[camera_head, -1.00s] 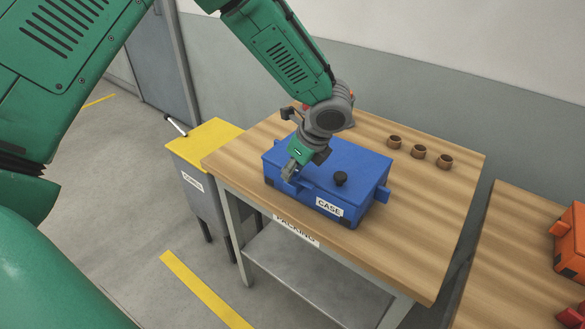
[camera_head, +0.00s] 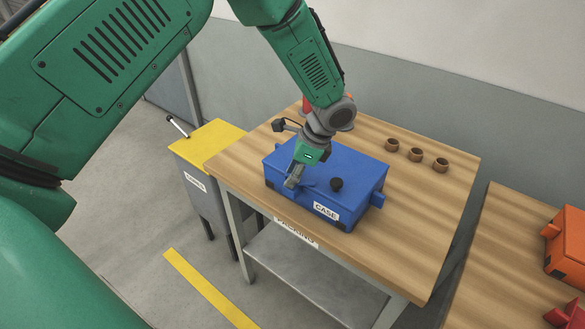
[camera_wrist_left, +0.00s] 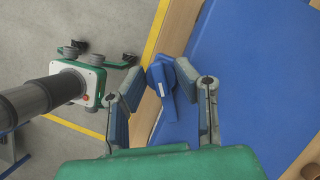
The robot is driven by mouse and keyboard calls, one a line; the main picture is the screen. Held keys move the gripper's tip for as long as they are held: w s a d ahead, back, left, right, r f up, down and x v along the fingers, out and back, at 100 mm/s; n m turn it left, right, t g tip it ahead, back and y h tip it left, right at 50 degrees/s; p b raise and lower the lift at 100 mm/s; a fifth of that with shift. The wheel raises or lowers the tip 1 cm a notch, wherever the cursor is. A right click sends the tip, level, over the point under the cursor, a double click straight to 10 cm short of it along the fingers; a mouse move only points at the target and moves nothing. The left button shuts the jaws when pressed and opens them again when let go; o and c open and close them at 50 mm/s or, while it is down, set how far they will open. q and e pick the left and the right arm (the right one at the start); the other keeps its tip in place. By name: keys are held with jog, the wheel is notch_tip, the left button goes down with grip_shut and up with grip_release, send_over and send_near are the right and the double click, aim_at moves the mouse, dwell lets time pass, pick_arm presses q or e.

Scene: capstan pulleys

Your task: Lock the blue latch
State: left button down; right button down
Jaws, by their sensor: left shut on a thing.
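My left gripper (camera_head: 292,183) reaches down to the case's front left edge. It is shut on the blue latch, which is partly hidden by the fingers in the head view. In the left wrist view the latch (camera_wrist_left: 160,78) shows between the two fingers (camera_wrist_left: 163,95), with its lever beside the blue lid (camera_wrist_left: 262,75). My right gripper is in neither view.
The wooden table (camera_head: 420,215) has three small brown cups (camera_head: 415,155) at the back right. A yellow-topped cart (camera_head: 210,140) stands left of it. Another table at the right holds an orange box (camera_head: 567,245) and a red one (camera_head: 570,314). The table right of the case is clear.

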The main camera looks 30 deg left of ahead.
pick_arm(q)
jog(key=n, duration=0.2)
jog(key=a+n+g+h+p, duration=0.1)
jog(key=n, duration=0.1)
jog(key=shift+n+g, duration=0.3)
jog(key=n, duration=0.1)
jog(key=n+h, duration=0.1)
jog(key=n, duration=0.1)
jog(key=shift+d+f+n+g+p, duration=0.1)
jog(key=shift+d+n+g+p, duration=0.05)
jog(key=shift+n+g+p, duration=0.2)
jog(key=shift+s+n+h, duration=0.1)
jog(key=shift+n+h, duration=0.7)
jog(key=shift+n, duration=0.75)
jog(key=shift+f, duration=0.1)
jog(key=c, duration=1.2)
grip_release()
